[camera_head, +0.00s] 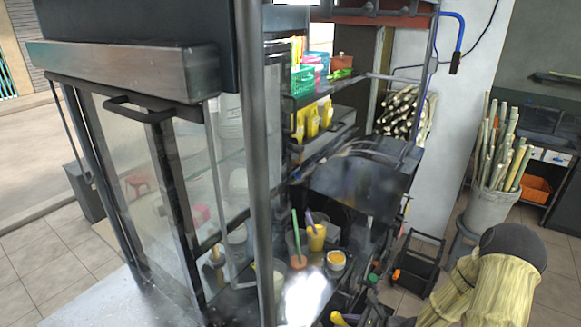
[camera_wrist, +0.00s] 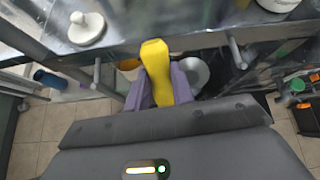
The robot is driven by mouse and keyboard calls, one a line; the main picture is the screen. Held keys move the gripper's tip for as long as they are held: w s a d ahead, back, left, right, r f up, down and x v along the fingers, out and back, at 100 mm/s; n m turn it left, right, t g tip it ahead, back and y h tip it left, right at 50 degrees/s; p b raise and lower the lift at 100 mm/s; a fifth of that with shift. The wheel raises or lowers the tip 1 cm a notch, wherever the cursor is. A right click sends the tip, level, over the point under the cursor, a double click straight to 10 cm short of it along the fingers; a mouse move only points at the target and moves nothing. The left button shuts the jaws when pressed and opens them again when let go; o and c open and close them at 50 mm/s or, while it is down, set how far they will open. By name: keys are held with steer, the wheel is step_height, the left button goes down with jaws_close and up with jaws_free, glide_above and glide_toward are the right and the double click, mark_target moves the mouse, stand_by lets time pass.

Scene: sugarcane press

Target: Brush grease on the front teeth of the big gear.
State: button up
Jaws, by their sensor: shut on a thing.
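My gripper (camera_wrist: 160,88) is shut on a yellow handle (camera_wrist: 156,68), which stands between its purple fingers in the wrist view. It looks like a brush handle, but I see no bristles. In the head view, a yellow piece (camera_head: 341,319) at the bottom edge may be the same handle. A small pot with yellow-orange contents (camera_head: 336,260) stands on the machine's metal shelf, perhaps the grease.
A dark post (camera_head: 262,150) and glass panels (camera_head: 125,150) stand at left. Cups with a green stick (camera_head: 296,235) and a yellow cup (camera_head: 316,238) are near the pot. A bucket of canes (camera_head: 490,205) and black crate (camera_head: 416,265) stand right. A white knob (camera_wrist: 86,28) lies ahead.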

steer(key=shift+s+d+f, duration=0.1)
steer(key=shift+s+f, duration=0.15)
steer(key=shift+s, duration=0.1)
steer(key=shift+a+f+m+t+h, duration=0.3)
steer(key=shift+a+f+m+t, duration=0.1)
steer(key=shift+a+f+m, duration=0.15)
step_height(320, 180, down, 7)
steer(key=s+d+m+t+h, duration=0.1)
steer(key=s+m+t+h, duration=0.1)
steer(key=m+h, duration=0.1)
steer(key=shift+m+t, duration=0.3)
steer(key=shift+m, duration=0.25)
steer(key=shift+f, duration=0.1)
